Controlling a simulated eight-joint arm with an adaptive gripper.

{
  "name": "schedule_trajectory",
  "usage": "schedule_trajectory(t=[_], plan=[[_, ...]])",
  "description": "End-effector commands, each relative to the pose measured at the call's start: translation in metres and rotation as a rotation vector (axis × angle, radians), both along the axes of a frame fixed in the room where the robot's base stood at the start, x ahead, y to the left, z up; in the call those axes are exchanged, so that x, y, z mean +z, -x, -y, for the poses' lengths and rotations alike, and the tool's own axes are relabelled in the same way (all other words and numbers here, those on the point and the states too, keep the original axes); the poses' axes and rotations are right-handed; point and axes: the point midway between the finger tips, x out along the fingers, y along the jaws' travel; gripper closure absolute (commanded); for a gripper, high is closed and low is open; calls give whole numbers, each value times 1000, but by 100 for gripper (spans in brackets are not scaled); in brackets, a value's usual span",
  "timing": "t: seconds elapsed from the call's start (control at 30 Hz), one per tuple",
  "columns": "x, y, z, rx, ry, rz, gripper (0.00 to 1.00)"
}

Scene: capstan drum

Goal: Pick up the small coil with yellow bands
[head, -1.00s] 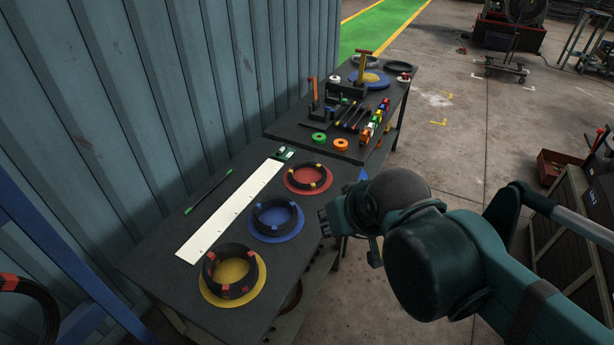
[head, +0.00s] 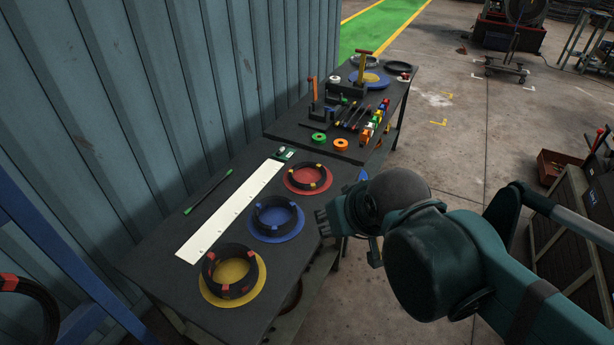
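The small coil with yellow bands (head: 303,184) is a black ring with yellow-orange bands. It lies on the red disc (head: 325,187) on the dark workbench, the farthest of three coils in a row. My gripper (head: 321,223) is at the right edge of the bench, nearer to me than this coil and apart from it. It is just right of the blue disc. Its fingers point left, and nothing shows between them. The finger gap is too small and dark to judge.
A coil with blue bands (head: 275,226) lies on a blue disc, and a larger coil with red bands (head: 233,291) on a yellow disc. A white strip (head: 230,212) lies left of them. Tools and tape rolls crowd the far bench. A corrugated wall (head: 150,110) borders the left.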

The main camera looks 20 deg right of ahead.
Motion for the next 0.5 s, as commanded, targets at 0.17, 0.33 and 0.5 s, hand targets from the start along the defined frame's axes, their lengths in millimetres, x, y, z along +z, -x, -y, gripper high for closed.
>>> schedule_trajectory(t=[0.17,0.33,0.5], plan=[[0,0,0,0,0,0,68],[3,-4,0,-9,-5,-5,68],[11,-17,2,-33,-19,-17,68]])
